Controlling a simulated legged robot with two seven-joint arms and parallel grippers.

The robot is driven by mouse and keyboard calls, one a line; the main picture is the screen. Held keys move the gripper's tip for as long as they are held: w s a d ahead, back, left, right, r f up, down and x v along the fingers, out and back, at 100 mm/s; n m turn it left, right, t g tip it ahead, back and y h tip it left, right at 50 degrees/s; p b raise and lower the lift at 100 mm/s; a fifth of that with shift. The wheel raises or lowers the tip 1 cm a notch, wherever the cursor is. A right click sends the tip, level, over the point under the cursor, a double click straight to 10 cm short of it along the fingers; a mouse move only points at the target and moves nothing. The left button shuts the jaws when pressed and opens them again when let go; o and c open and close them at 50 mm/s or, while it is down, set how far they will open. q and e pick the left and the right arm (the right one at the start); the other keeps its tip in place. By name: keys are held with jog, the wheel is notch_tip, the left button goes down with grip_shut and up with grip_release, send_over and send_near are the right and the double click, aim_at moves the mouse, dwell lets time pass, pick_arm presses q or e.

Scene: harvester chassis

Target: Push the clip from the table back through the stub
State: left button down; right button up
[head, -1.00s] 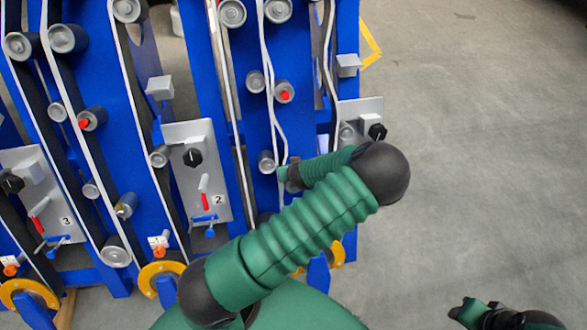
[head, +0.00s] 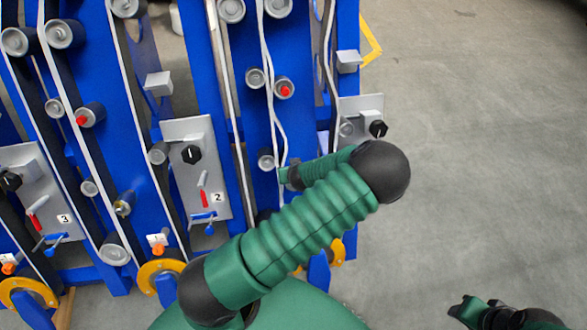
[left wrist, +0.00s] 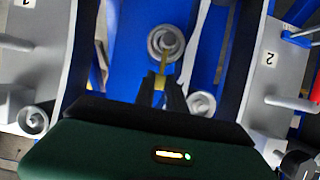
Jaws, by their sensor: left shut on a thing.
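In the left wrist view, my left gripper (left wrist: 160,92) is shut on a thin yellow piece, the clip (left wrist: 162,80). The clip points away from the fingers toward a round grey stub (left wrist: 166,42) on a blue upright. Its far end overlaps the stub's lower edge; I cannot tell whether it touches or passes through. In the head view, the left gripper (head: 287,176) shows only in part, beside the blue frame, and the clip is hidden. Part of my right arm's end (head: 470,312) shows at the bottom right; its jaws are unclear.
The blue chassis (head: 185,95) fills the left with rollers, white belts and grey panels, such as panel 2 (head: 197,165). In the wrist view, grey plates (left wrist: 275,70) flank the gripper closely. Open concrete floor (head: 480,130) lies right.

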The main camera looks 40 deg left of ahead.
pick_arm(q)
jog(key=shift+s+d+f+b, duration=0.25)
jog(key=shift+f+b, duration=0.1)
jog(key=shift+f, duration=0.2)
jog(key=shift+s+d+f+b, duration=0.1)
jog(key=shift+d+f+b, duration=0.1)
jog(key=shift+f+b, duration=0.25)
jog(key=shift+s+d+f+b, duration=0.2)
jog(key=shift+d+f+b, duration=0.05)
jog(key=shift+f, duration=0.35)
jog(key=c, duration=1.3)
grip_release()
jog(key=shift+r, duration=0.15)
